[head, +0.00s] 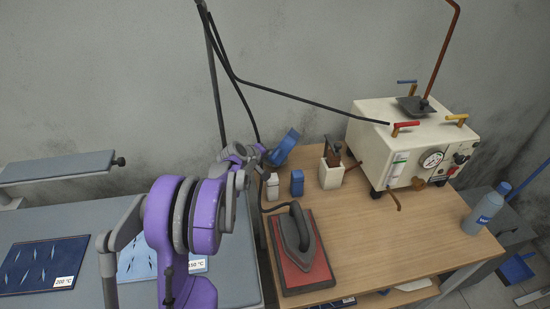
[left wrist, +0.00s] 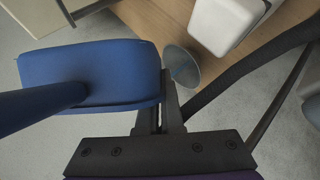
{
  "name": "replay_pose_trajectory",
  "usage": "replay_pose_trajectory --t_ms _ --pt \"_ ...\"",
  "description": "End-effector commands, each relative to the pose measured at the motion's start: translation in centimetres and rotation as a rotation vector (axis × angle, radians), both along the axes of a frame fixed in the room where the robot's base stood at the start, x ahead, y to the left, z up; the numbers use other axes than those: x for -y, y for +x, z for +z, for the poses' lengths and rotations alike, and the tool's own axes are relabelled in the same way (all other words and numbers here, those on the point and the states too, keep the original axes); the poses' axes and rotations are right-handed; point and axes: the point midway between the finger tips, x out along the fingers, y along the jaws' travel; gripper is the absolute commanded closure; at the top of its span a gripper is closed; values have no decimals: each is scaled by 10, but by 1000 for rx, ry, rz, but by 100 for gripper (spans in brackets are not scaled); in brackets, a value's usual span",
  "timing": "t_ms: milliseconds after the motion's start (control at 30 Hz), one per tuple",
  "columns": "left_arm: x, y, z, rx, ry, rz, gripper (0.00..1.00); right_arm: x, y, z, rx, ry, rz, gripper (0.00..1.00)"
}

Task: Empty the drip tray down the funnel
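My left gripper (head: 258,155) is shut on a blue piece that looks like the drip tray (head: 285,147), held tilted above the back left corner of the bench. In the left wrist view my left gripper's fingers (left wrist: 165,105) are close together at the right end of the blue tray (left wrist: 95,65). A grey round cone that looks like the funnel (left wrist: 182,66) shows just beyond the fingertips, beside a white container (left wrist: 225,22). I cannot make out the funnel in the head view. The tray's contents cannot be seen. My right gripper is not in view.
A small cream bottle (head: 271,188), a blue container (head: 297,182) and a cream tool holder (head: 331,174) stand along the bench's back edge. An iron (head: 298,238) rests on a red pad.

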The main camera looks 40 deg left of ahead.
Motion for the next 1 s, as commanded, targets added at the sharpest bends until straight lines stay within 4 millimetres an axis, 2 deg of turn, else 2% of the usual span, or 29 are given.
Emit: replay_pose_trajectory --t_ms 1000 --pt "-4 -1 -5 17 -72 0 100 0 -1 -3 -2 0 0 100"
